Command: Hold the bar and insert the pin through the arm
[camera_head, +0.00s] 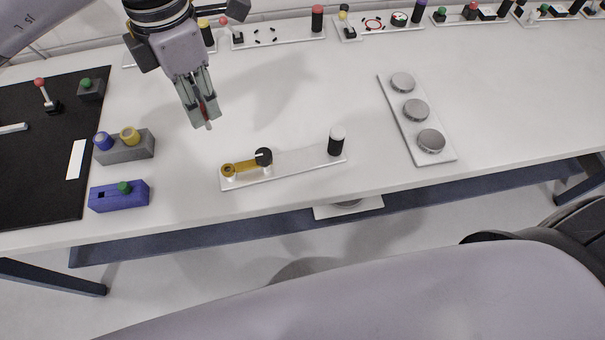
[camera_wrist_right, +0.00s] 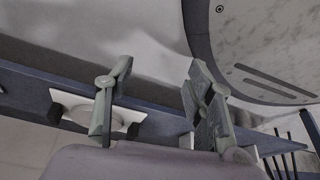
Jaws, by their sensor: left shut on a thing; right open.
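The mirror fixture is a white plate (camera_head: 284,168) near the table's front edge. On it, a yellow bar (camera_head: 240,166) with a round ring end at the left reaches to a black knob (camera_head: 264,156). A black cylinder with a white top (camera_head: 336,142) stands at the plate's right end. My left gripper (camera_head: 206,120) points down above the table, behind and left of the plate, apart from it. It is shut on a small reddish pin (camera_head: 208,124), mostly hidden by the fingers. My right gripper (camera_wrist_right: 155,85) is open and empty in the right wrist view.
A grey block with blue and yellow knobs (camera_head: 125,148) and a blue block with a green knob (camera_head: 119,197) stand left, beside a black mat (camera_head: 35,180). A tray with three silver discs (camera_head: 400,120) lies right. Several fixtures line the back. The table's middle is clear.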

